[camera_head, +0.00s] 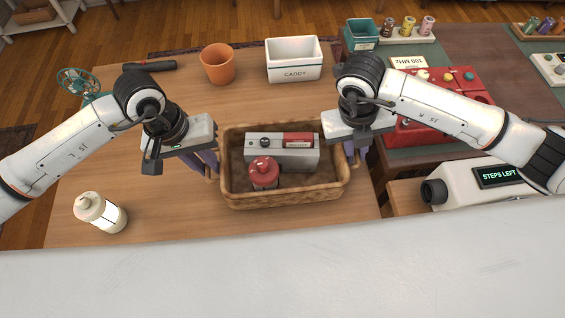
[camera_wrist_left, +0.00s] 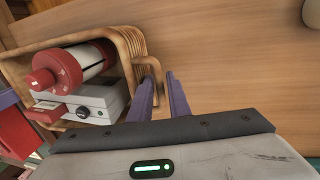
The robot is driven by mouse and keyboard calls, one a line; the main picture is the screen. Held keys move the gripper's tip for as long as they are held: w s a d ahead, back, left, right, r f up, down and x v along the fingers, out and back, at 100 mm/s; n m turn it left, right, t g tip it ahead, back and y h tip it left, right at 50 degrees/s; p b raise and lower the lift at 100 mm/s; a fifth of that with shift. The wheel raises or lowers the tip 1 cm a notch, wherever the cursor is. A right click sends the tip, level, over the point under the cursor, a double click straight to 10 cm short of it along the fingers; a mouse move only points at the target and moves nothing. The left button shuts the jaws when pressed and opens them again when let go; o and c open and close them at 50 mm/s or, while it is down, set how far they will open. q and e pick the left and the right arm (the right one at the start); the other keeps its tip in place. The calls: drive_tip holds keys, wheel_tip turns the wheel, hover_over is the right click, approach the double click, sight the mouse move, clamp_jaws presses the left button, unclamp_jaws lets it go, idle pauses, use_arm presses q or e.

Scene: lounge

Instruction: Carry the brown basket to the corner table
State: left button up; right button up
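The brown basket (camera_head: 290,197) stands on the wooden table. It holds a grey box with a red panel (camera_head: 282,153) and a red-topped canister (camera_head: 264,174). My left gripper (camera_head: 209,166) is at the basket's left end. In the left wrist view its purple fingers (camera_wrist_left: 165,85) are apart, with the basket's handle loop (camera_wrist_left: 150,65) close to their tips; I see nothing clearly gripped. My right gripper (camera_head: 357,153) is at the basket's right end, its fingers partly hidden under its body, so its opening is unclear. I cannot tell which surface is the corner table.
A white caddy (camera_head: 294,60) and a terracotta pot (camera_head: 217,65) stand behind the basket. A white bottle (camera_head: 100,212) stands at front left. A red case (camera_head: 440,105) and a white device with a display (camera_head: 480,184) are at right. Bare wood (camera_head: 150,210) lies left of the basket.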

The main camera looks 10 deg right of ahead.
use_arm(q)
clamp_jaws()
use_arm(e)
clamp_jaws()
use_arm(q)
drive_tip(key=shift+r, duration=0.2)
use_arm(e)
drive_tip(key=shift+r, duration=0.15)
